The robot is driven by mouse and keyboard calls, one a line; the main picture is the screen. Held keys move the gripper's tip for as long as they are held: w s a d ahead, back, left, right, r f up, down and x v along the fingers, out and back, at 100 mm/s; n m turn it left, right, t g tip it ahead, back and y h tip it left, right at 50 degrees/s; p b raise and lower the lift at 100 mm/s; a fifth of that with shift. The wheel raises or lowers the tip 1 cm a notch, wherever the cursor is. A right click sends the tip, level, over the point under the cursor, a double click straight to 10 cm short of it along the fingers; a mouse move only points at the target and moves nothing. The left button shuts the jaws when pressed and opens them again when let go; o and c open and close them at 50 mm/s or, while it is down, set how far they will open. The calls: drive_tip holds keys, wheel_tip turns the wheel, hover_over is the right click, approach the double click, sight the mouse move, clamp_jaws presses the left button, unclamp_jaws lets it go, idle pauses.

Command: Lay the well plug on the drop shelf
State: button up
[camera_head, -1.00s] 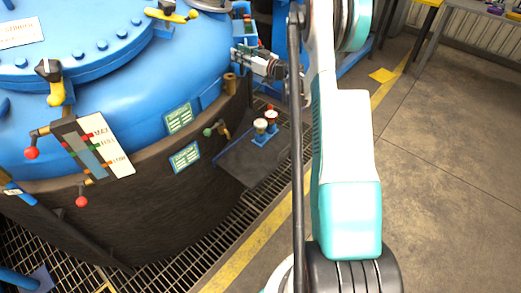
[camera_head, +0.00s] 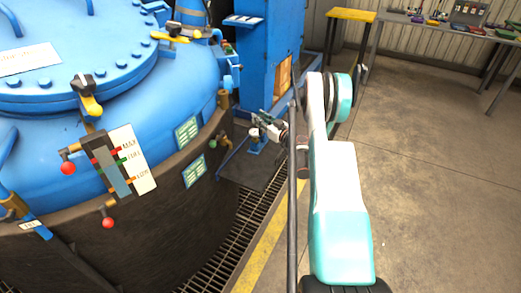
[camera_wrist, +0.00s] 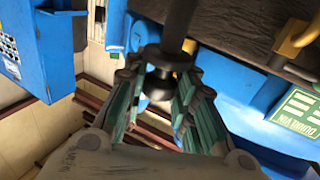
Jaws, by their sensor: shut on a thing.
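In the wrist view my gripper (camera_wrist: 158,100) is shut on a dark spool-shaped piece with a stem, which I take to be the well plug (camera_wrist: 168,57). Its lower end is partly hidden between the fingers. In the head view my gripper (camera_head: 266,127) is beside the furnace, close to the dark plate on its side, which looks like the drop shelf (camera_head: 243,172). The plug is too small to make out there. A small blue-based fitting with a pale top (camera_head: 256,139) stands on the plate, right by my gripper.
The blue furnace (camera_head: 205,85) with a dark lower wall fills the left. A level gauge (camera_head: 120,165) and red-knobbed valves stick out from it. A blue cabinet (camera_head: 262,55) stands behind the plate. A floor grating (camera_head: 225,245) lies below; open concrete is at right.

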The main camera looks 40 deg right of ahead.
wheel_tip(320, 180, down, 15)
drive_tip(key=b, duration=0.4)
drive_tip(key=shift+b, duration=0.35)
drive_tip(key=o, duration=0.9)
drive_tip(key=shift+o, duration=0.2)
